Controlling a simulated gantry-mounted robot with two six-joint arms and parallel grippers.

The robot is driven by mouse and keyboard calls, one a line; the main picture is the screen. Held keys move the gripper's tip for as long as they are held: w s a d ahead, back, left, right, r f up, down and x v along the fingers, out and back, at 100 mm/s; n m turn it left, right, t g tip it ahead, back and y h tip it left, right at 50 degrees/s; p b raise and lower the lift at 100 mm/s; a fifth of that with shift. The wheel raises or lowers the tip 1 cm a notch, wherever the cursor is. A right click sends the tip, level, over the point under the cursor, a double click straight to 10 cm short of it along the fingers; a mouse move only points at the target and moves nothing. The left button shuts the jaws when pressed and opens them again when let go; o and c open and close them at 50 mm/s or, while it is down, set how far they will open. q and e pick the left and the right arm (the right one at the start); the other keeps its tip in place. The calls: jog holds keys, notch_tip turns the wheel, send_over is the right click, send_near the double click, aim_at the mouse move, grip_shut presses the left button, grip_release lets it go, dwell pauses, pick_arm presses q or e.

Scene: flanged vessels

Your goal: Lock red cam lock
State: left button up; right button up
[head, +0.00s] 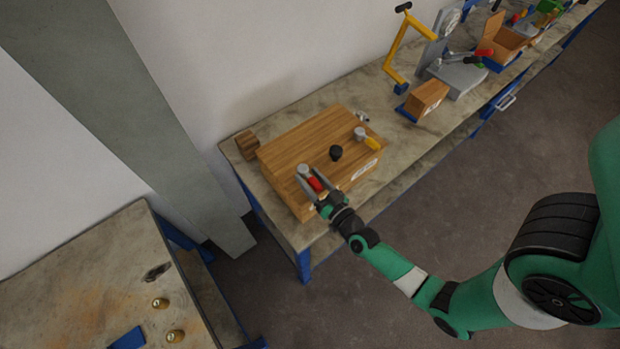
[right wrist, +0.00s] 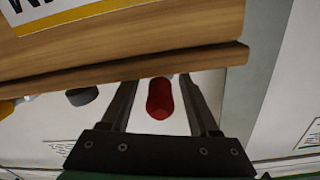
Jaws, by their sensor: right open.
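The red cam lock (head: 315,184) is a short red handle at the near left side of a wooden box (head: 300,143) on the workbench. My right gripper (head: 311,182) is at that side of the box, its fingers open on either side of the red handle. In the right wrist view the red handle (right wrist: 160,98) shows between the two open fingers (right wrist: 159,84), with a gap on each side. The handle's mount is mostly hidden behind the box edge (right wrist: 150,66) there. My left gripper is not in view.
A black knob (head: 336,153) and a yellow handle (head: 372,143) sit along the same side of the box. A small wooden block (head: 247,142) stands at its left. Farther along the bench are a smaller wooden box (head: 426,98) and a grey fixture (head: 457,77).

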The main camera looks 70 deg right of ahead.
jog(key=shift+w, duration=0.1)
grip_shut()
dwell(1.4)
